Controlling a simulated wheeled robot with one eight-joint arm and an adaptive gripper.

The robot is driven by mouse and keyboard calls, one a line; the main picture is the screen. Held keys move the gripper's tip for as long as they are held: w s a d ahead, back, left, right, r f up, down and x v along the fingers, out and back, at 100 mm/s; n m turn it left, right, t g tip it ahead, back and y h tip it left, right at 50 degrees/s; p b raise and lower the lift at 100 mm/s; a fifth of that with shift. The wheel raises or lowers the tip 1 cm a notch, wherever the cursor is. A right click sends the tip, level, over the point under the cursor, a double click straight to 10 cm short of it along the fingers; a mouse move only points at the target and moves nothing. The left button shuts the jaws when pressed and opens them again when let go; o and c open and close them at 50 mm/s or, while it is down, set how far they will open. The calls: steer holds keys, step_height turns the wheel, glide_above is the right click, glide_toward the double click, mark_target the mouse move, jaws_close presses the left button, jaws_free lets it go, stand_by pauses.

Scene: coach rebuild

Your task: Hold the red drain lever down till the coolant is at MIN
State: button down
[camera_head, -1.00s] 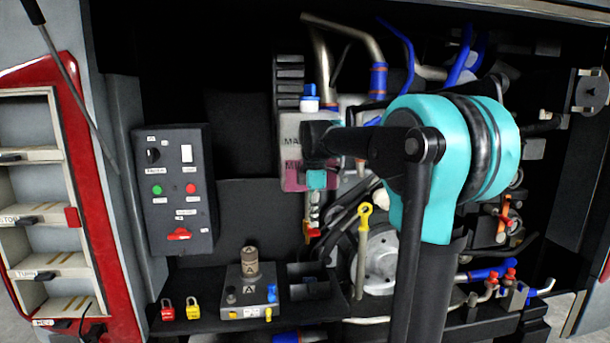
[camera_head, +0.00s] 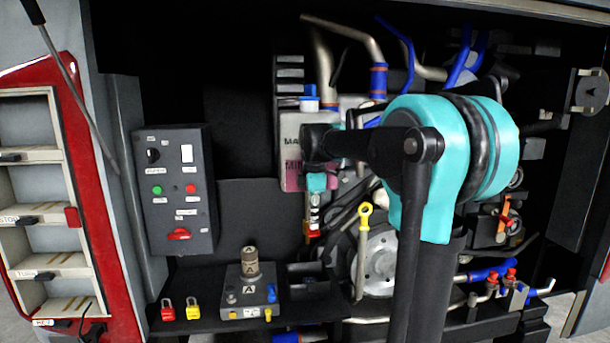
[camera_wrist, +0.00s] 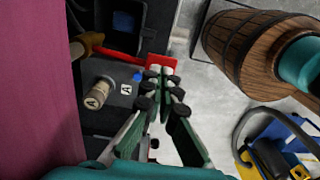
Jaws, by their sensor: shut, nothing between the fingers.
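The coolant tank (camera_head: 292,130) is pale with MAX and MIN marks. Pink coolant (camera_head: 291,182) shows in its lower part, with its top close to the MIN label; the exact level is hard to read. The red drain lever (camera_head: 313,234) is below the tank, partly covered by my gripper (camera_head: 314,216). In the wrist view the lever (camera_wrist: 115,54) runs as a red bar to a flat red end pad (camera_wrist: 161,64). My gripper (camera_wrist: 160,75) is shut and empty, its fingertips over the pad. They look in contact, but I cannot tell how far the lever is pressed.
A control box (camera_head: 175,190) with buttons and switches is left of the tank. A shelf (camera_head: 205,324) below carries small padlocks and a grey block. A yellow-ringed dipstick (camera_head: 363,235) stands just right of the lever. A wooden barrel (camera_wrist: 250,45) shows in the wrist view.

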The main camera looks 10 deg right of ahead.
mark_target(314, 231)
steer(key=shift+f, duration=0.25)
steer(key=shift+f, duration=0.35)
steer(key=shift+f, duration=1.3)
stand_by(4.4)
steer(key=shift+r, duration=3.95)
